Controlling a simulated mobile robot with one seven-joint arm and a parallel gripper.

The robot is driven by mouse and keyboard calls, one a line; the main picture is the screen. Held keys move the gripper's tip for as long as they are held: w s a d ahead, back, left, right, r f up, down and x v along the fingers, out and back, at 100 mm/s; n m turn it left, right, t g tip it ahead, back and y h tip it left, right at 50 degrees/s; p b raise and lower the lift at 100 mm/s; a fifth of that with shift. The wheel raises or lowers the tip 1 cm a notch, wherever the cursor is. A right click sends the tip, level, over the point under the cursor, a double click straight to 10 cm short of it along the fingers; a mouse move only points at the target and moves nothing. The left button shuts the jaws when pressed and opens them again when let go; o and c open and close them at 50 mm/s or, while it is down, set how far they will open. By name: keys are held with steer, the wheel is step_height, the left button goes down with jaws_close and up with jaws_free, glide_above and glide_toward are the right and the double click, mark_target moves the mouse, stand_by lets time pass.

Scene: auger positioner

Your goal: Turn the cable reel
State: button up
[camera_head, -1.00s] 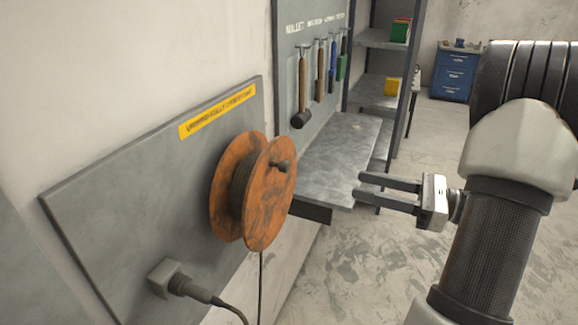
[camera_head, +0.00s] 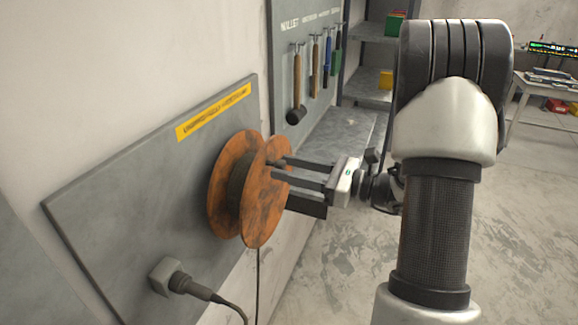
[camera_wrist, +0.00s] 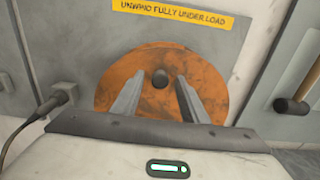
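The cable reel (camera_head: 262,205) is an orange, worn spool with dark cable wound between its two discs. It is mounted on a grey wall panel (camera_head: 130,190). A short dark handle peg (camera_wrist: 160,78) sticks out of its front disc near the top. My gripper (camera_head: 278,170) is open in front of the disc, its two fingers pointing at the reel. In the wrist view the gripper (camera_wrist: 155,95) has one finger on each side below the peg, with a gap between them. I cannot tell whether the fingers touch the disc.
A yellow warning label (camera_head: 214,112) is above the reel. A plug with a cable (camera_head: 185,282) sits in a socket at the panel's lower part. Several hammers hang on a board (camera_head: 285,75) behind, above a grey shelf (camera_head: 335,140). Open floor lies to the right.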

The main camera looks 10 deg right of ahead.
steer(key=shift+w+a, duration=0.1)
steer(key=shift+a, duration=0.05)
steer(key=shift+c, duration=0.5)
jaws_close()
steer(key=shift+f+b, duration=0.15)
steer(key=shift+b, duration=0.2)
